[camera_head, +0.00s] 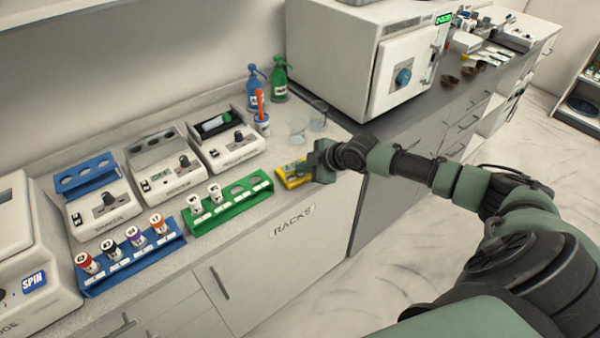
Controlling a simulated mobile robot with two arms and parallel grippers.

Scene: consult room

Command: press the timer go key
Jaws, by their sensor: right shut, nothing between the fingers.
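A small yellow device (290,181), which looks like the timer, lies on the counter near its front edge, to the right of the green rack. My right arm comes in from the right, and my right gripper (316,167) is at the device's right side, shut and empty. The gripper hides the right part of the device. I cannot make out the go key, nor tell whether the fingers touch the device. My left gripper is not in view.
A green rack (262,195) with white-capped tubes and a blue rack (150,258) with several tubes stand to the left. Three white machines, including one marked shaker (105,212), stand behind. Clear beakers (298,130) stand behind the device. A large white cabinet (345,60) stands at the back.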

